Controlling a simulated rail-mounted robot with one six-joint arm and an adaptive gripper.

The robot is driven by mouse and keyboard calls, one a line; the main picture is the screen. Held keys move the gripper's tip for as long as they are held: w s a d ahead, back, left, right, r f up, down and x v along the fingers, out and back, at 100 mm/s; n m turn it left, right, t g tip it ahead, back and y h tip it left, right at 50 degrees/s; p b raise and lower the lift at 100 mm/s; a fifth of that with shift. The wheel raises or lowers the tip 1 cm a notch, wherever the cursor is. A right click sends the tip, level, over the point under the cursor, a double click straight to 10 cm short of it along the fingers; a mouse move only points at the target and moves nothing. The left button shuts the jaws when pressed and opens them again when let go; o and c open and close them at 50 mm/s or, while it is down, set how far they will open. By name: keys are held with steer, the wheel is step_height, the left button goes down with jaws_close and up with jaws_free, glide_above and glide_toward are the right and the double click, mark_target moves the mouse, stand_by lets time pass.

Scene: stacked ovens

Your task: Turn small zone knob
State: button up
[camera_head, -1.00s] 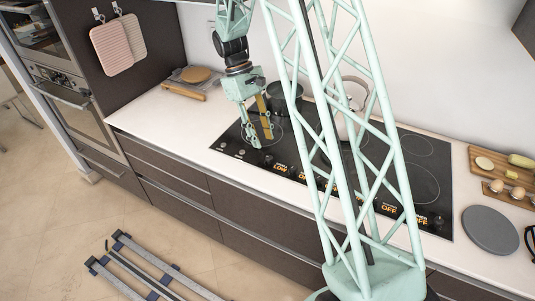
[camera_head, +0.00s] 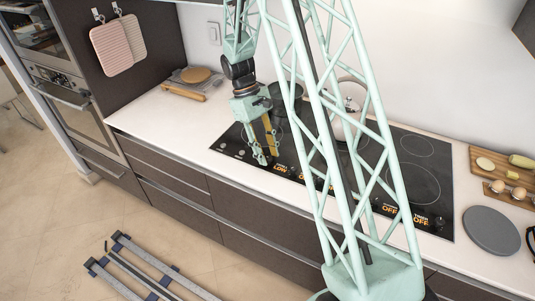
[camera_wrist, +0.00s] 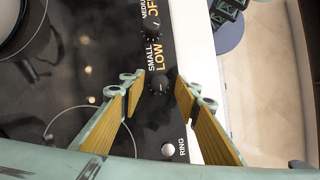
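The small zone knob (camera_wrist: 160,83) is a black knob on the black cooktop (camera_wrist: 85,75), beside the printed words SMALL and LOW. In the wrist view it lies between the tips of my gripper (camera_wrist: 161,90), with a finger on each side and a visible gap to both. My gripper is open and empty. In the head view my gripper (camera_head: 267,159) points down over the front control strip of the cooktop, left of the middle. Its fingers partly hide the knobs there.
A second black knob (camera_wrist: 150,29), marked MEDIUM and OFF, is close by. A dark pot (camera_head: 284,98) and a kettle (camera_head: 352,100) stand behind my gripper. A grey round board (camera_head: 490,230) lies at the right. The counter at the left (camera_head: 165,115) is mostly clear.

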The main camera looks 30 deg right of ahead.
steer(key=shift+c, duration=0.7)
steer(key=c, duration=0.7)
steer(key=shift+n, duration=0.5)
steer(key=n, duration=0.1)
steer(key=n+t+h, duration=0.1)
steer(key=n, duration=0.1)
steer(key=n+h, duration=0.1)
steer(key=n, duration=0.1)
steer(key=shift+s+a+b, duration=0.15)
steer(key=shift+a+b, duration=0.1)
steer(key=shift+b, duration=0.05)
steer(key=n+t+b, duration=0.1)
steer(key=n, duration=0.2)
steer(key=n+t+h, duration=0.1)
steer(key=n, duration=0.2)
steer(key=shift+s+b, duration=0.15)
steer(key=shift+b, duration=0.25)
